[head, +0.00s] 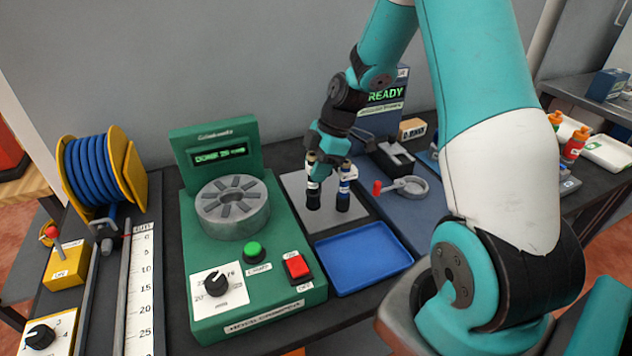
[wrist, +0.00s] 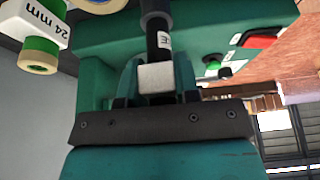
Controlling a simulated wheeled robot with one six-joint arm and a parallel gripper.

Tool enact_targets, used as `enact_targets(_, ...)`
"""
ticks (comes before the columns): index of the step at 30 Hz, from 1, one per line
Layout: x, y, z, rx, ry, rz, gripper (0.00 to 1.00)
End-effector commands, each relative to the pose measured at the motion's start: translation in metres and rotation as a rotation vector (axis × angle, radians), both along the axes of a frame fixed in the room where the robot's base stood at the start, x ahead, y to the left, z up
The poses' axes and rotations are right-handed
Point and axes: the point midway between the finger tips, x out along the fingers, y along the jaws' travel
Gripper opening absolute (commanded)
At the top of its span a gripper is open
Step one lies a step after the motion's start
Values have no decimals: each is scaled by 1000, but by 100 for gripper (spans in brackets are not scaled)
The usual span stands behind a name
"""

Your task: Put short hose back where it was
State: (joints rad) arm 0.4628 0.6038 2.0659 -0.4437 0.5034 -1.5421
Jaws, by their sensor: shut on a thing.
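My gripper (head: 329,158) points down over the grey plate beside the green machine. In the wrist view its two teal fingers (wrist: 157,78) are shut on a short black hose (wrist: 158,42). The hose has a pale metal-looking piece between the fingers and a small white label above it. In the head view two short dark upright pieces show right under my gripper, a left one with a tan top (head: 313,188) and a right one with blue and white bands (head: 343,196). I cannot tell there which is held, or whether the held one touches the plate.
The green machine (head: 262,282) with its grey segmented die (head: 232,208) stands left of the plate. An empty blue tray (head: 360,258) lies in front. A grey ring clamp with a red handle (head: 405,187) is close on the right. A blue hose reel (head: 95,170) stands far left.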

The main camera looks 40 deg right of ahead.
Motion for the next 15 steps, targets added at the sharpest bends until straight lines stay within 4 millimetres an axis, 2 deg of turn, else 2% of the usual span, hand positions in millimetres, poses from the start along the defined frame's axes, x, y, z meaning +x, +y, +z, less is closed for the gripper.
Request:
enact_targets(5, 1, 1, -14, 1, -2, 1, 0)
enact_targets(12, 1, 1, -45, 0, 1, 1, 0)
enact_targets(15, 1, 1, -48, -1, -3, 1, 0)
